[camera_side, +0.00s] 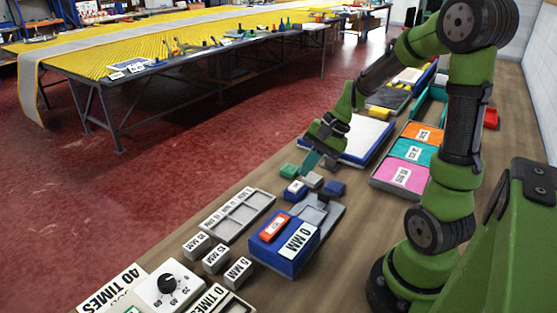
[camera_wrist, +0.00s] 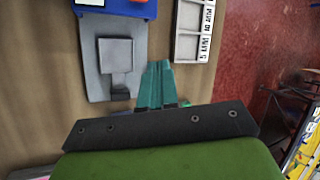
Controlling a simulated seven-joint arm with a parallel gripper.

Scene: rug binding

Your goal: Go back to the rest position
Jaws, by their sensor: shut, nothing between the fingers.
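My gripper (camera_side: 311,162) hangs over the wooden bench in the side view, at the end of my green arm. It is low, among several small blocks. In the wrist view its teal fingers (camera_wrist: 157,88) lie together, with nothing visible between them. A grey plate fixture (camera_wrist: 113,58) lies left of the fingers in the wrist view. In the side view the grey fixture (camera_side: 325,214) stands behind the blue box. A green block (camera_side: 289,171) and a dark blue block (camera_side: 334,188) lie close to my gripper. I cannot tell whether it touches any block.
The blue box (camera_side: 284,243) marked "0 MM" sits nearer the camera. A slotted grey tray (camera_side: 237,216) and labelled grey blocks (camera_side: 215,260) lie left of it. A tray with orange, teal and pink sections (camera_side: 401,176) and a white-topped blue tray (camera_side: 357,137) stand behind. The bench's left edge drops to red floor.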

